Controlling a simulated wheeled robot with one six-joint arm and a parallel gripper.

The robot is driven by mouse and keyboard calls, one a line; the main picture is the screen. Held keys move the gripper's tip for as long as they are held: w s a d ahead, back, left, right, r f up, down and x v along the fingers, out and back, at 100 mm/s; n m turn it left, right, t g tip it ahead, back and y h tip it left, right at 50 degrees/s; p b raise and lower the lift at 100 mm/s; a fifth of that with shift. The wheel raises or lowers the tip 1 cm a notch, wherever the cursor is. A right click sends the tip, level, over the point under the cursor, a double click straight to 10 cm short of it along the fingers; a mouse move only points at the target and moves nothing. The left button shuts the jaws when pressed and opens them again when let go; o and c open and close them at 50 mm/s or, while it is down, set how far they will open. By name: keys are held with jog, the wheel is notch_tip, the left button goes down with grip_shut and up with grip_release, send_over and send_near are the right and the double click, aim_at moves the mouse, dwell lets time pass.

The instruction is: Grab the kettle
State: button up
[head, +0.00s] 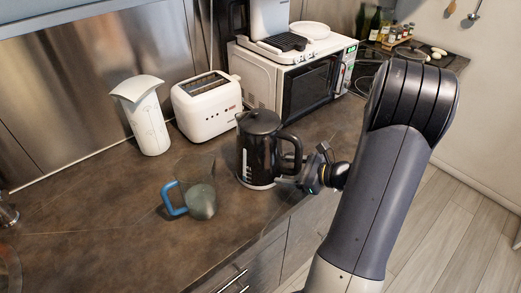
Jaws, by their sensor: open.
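The black kettle (257,151) stands upright on the dark countertop (120,215), near its front edge. Its lid is shut and its handle (293,155) faces right. My gripper (290,178) is at the kettle's right side, by the lower part of the handle. It is open. The fingertips are small here and partly hidden, and I cannot tell whether they touch the handle or stand around it.
A clear jug with a blue handle (174,198) is left of the kettle. A white toaster (207,105), a white container (146,120) and a white microwave (293,80) stand behind. The counter's left part is mostly clear. Drawers (250,270) lie below the front edge.

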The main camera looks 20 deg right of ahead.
grip_shut()
dwell(0.8)
jog(key=shift+w+r, duration=0.1)
dwell(0.6)
